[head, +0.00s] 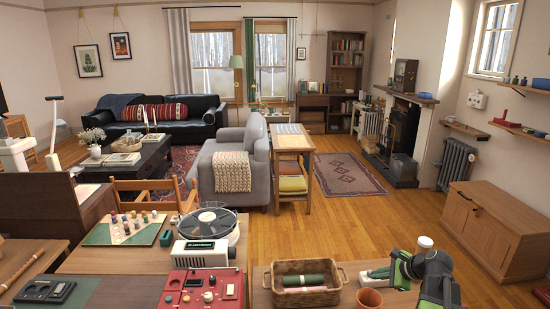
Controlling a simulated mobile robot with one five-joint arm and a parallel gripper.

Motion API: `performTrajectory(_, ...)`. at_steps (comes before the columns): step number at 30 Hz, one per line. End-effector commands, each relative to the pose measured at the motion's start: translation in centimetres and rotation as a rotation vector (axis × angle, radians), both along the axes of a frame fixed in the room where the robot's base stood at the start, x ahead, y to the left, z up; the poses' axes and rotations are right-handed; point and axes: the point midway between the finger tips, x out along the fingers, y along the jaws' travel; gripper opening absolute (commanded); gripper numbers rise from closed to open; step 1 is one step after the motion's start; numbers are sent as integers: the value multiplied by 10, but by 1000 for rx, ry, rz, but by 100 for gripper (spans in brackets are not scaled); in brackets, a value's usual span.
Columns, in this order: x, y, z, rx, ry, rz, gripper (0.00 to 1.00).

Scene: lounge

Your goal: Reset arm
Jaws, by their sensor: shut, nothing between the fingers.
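My arm reaches in from the lower right corner, with dark and bright green parts. Its end, my gripper (397,269), is low over the right part of the front wooden table. It looks shut with nothing held, though its fingertips are small and hard to make out. A white and green item (374,275) is just left of it; I cannot tell whether they touch.
A wicker basket (268,298) with a green roll and a terracotta pot (369,299) stand close left of my arm. Open wood floor (370,230) lies behind the table.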

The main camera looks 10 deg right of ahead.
Motion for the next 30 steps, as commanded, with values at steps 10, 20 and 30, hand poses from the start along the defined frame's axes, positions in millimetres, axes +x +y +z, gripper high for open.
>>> performTrajectory(10, -1, 263, -18, -351, 98, 732, 0)
performTrajectory(20, -74, 292, -39, -805, 174, 1513, 0)
performTrajectory(30, -85, 276, -40, -879, 154, 1784, 0)
